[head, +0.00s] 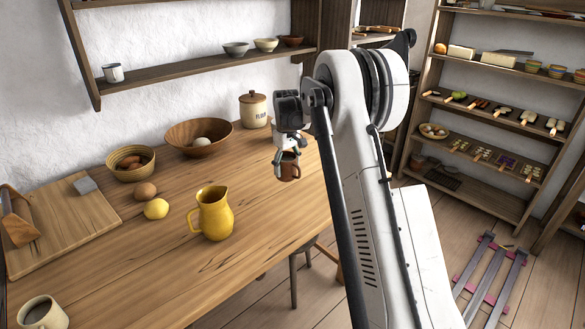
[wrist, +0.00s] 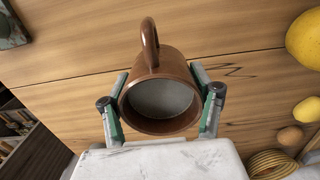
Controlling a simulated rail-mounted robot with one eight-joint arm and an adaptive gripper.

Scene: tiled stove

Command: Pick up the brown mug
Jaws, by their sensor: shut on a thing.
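The brown mug (head: 289,168) is at the far right end of the wooden table in the head view, between the fingers of my gripper (head: 285,160). In the wrist view the mug (wrist: 160,95) is seen into its pale, empty inside, with its handle pointing to the top of the picture. My gripper (wrist: 162,108) is shut on the mug, one finger on each side of its body. Whether the mug's base touches the table or hangs above it I cannot tell.
The wooden table (head: 265,215) carries a yellow jug (head: 213,213), a lemon (head: 156,209), a wooden bowl (head: 190,150) and a flour jar (head: 254,110). A wall shelf (head: 190,66) is above. The tabletop between the jug and the mug is clear.

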